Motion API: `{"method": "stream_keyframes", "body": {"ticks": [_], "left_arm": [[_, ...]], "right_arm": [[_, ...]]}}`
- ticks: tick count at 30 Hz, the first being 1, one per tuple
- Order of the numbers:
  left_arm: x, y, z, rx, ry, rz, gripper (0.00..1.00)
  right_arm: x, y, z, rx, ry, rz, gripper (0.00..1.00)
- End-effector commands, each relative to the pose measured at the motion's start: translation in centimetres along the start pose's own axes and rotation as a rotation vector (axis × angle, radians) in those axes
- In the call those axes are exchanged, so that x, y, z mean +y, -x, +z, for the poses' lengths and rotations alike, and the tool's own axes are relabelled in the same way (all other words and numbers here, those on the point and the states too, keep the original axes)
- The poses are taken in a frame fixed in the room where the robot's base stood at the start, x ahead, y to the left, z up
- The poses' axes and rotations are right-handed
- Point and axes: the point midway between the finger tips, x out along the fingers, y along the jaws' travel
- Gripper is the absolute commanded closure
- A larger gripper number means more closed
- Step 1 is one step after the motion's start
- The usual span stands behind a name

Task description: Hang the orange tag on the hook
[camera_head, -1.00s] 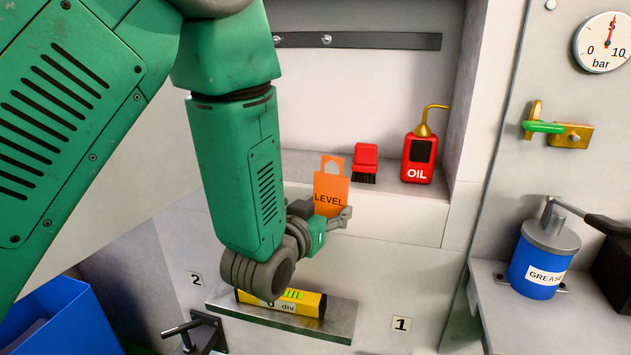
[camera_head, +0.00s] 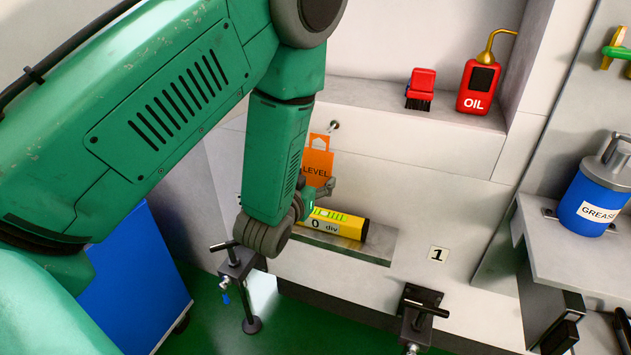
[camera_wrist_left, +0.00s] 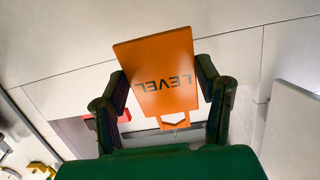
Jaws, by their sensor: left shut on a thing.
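The orange tag (camera_head: 317,168), marked LEVEL, is upright in the head view, with a cut-out handle at its top. My left gripper (camera_head: 322,190) is shut on its lower part. In the left wrist view the tag (camera_wrist_left: 160,75) appears upside down between the two fingers of my left gripper (camera_wrist_left: 163,88), its cut-out pointing down. The hook (camera_head: 334,125) is a small peg on the pale wall below the shelf, just right of the tag's top. I cannot tell whether the cut-out touches the hook. My right gripper is not in view.
A yellow level (camera_head: 338,226) lies on a metal ledge (camera_head: 374,248) just below my left gripper. A red brush (camera_head: 421,88) and a red oil can (camera_head: 478,86) stand on the shelf above. A blue grease pot (camera_head: 594,200) stands at the right. The wall right of the tag is clear.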

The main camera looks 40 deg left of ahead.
Motion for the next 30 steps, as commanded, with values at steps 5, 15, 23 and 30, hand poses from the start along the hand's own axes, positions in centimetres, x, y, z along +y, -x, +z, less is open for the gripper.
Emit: {"method": "stream_keyframes", "body": {"ticks": [5,15,23,30], "left_arm": [[0.0,-1.1,-0.1,0.002,0.0,-0.001,0.78],[0.0,-3.1,-0.4,0.002,-0.001,0.0,0.78],[0.0,-4.7,-0.6,0.001,-0.001,0.0,0.78],[0.0,-6.1,-0.7,0.001,0.0,0.0,0.78]], "right_arm": [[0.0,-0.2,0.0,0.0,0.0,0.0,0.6],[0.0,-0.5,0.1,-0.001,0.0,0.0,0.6],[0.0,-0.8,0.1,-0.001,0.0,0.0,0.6],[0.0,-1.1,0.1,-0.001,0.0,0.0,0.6]]}}
